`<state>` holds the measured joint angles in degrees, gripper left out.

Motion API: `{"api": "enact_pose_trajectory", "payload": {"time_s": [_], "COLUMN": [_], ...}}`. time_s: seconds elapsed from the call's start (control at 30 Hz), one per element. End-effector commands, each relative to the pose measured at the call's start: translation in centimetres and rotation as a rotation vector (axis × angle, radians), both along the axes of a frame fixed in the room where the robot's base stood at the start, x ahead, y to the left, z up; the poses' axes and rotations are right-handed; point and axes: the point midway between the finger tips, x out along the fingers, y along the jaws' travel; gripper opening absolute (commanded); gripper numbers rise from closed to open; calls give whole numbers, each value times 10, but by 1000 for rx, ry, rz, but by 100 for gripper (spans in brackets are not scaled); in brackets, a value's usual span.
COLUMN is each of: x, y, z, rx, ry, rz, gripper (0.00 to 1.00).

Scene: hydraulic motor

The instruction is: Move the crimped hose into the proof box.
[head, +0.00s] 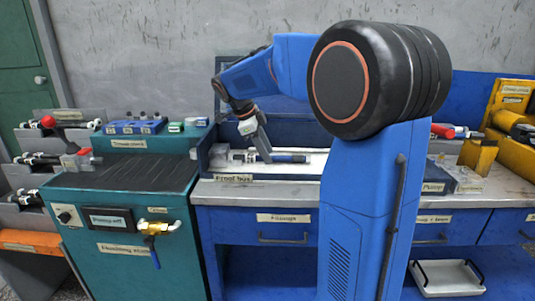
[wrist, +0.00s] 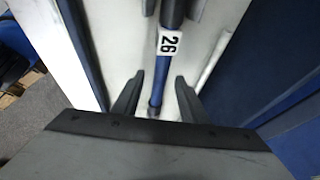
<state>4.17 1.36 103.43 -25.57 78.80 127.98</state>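The hose (head: 287,158), blue and dark with a white tag reading 26, lies in the open proof box (head: 206,150) on its pale floor. In the wrist view the hose (wrist: 163,72) runs up the picture between my two fingers. My gripper (head: 264,151) reaches down into the box from above, at the left part of the hose. In the wrist view my gripper (wrist: 158,97) is open, with a visible gap between each finger and the hose. The hose's far end is cut off in the wrist view.
Racks with more hoses (head: 40,158) are at the far left. A yellow machine (head: 510,125) stands at the right. A white tray (head: 447,278) sits low at the right.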

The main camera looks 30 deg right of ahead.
Motion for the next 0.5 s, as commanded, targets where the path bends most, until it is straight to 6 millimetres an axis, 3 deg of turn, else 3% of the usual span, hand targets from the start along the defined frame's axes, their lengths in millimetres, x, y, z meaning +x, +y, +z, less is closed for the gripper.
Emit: {"api": "enact_pose_trajectory", "payload": {"time_s": [0.5], "x": [8], "y": [42], "z": [93], "rx": [-1], "ry": [-8], "rz": [3], "gripper": [39]}}
